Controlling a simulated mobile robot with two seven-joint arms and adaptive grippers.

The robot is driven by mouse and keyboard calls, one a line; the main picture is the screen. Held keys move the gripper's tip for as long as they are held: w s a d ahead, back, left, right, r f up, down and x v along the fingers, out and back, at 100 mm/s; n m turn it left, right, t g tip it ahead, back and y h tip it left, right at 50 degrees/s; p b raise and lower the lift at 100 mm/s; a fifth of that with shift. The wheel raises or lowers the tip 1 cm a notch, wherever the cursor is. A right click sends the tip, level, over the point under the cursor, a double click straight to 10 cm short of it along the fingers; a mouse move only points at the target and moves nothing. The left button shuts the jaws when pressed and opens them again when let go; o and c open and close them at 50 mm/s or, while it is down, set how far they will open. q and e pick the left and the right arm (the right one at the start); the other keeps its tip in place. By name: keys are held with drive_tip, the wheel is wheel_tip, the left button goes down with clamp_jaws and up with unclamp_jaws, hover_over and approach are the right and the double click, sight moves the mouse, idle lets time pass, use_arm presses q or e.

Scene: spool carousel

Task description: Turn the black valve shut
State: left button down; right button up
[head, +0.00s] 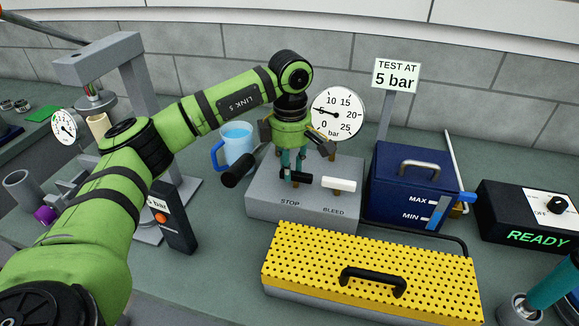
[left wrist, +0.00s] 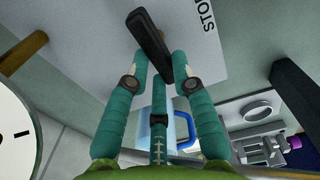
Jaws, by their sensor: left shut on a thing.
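The black valve lever (head: 302,180) sits on top of the grey block (head: 262,196) behind the word STOP. My left gripper (head: 293,178) reaches down over it from above, with its teal fingers around the lever. In the left wrist view the black lever (left wrist: 150,42) lies between the fingertips (left wrist: 161,66), and the gripper is shut on it. The fingers hide part of the lever and its pivot in the head view. My right gripper cannot be made out.
A white lever (head: 340,184) marked BLEED sits close right of the black one. The pressure gauge (head: 345,115) behind has its needle pointing left, between 0 and 10. A blue mug (head: 237,147), blue tank (head: 400,195) and yellow perforated cover (head: 310,255) surround the block.

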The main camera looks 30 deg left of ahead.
idle(0.4)
use_arm(q)
drive_tip(key=c, duration=1)
unclamp_jaws()
drive_tip(key=shift+d, duration=0.1)
drive_tip(key=shift+c, duration=0.2)
wheel_tip(320, 180, up, 12)
